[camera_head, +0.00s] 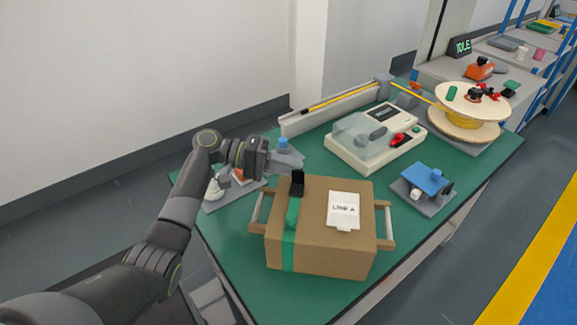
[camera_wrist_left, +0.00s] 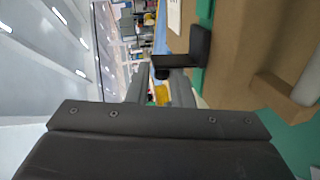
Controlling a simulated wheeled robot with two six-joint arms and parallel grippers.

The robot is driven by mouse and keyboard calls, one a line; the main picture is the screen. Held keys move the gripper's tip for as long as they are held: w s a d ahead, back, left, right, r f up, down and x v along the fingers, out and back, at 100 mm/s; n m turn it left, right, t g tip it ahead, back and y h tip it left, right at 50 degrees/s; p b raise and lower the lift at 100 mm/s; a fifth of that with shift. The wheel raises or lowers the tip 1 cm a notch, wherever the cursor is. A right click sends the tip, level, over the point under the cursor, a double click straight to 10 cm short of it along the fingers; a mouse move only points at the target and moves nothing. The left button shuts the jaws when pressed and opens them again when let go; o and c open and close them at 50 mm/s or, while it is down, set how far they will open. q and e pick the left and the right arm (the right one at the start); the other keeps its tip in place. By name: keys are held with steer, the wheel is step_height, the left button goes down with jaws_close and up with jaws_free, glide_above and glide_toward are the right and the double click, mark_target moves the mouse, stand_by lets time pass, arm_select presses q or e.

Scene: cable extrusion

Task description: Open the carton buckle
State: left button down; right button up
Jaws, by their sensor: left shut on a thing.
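The brown carton (camera_head: 335,255) sits on the green table, with a green strap (camera_head: 290,238) down its left part. The black carton buckle (camera_head: 297,185) stands up from the strap at the carton's far left edge. In the left wrist view the buckle (camera_wrist_left: 200,45) is a dark angled piece with an arm reaching toward my fingers. My left gripper (camera_head: 295,164) comes in from the left, its fingertips at the top of the buckle. It is shut on the buckle; the exact contact is partly hidden. My right gripper is not in view.
A white label (camera_head: 343,210) lies on the carton, and side handles (camera_head: 385,225) stick out. Small parts lie under my left wrist.

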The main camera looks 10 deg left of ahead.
arm_select(q)
steer(key=shift+s+a+f, duration=0.1)
steer(key=shift+s+f, duration=0.05)
steer(key=shift+f, duration=0.3)
steer(key=c, duration=1.4)
jaws_free()
steer(key=shift+o, duration=0.2)
steer(key=shift+w+r, duration=0.1)
steer(key=shift+w, duration=0.1)
steer(key=shift+r, duration=0.15)
steer(key=a+r+b, duration=0.3)
steer(key=a, duration=1.4)
steer(key=shift+r, duration=0.2)
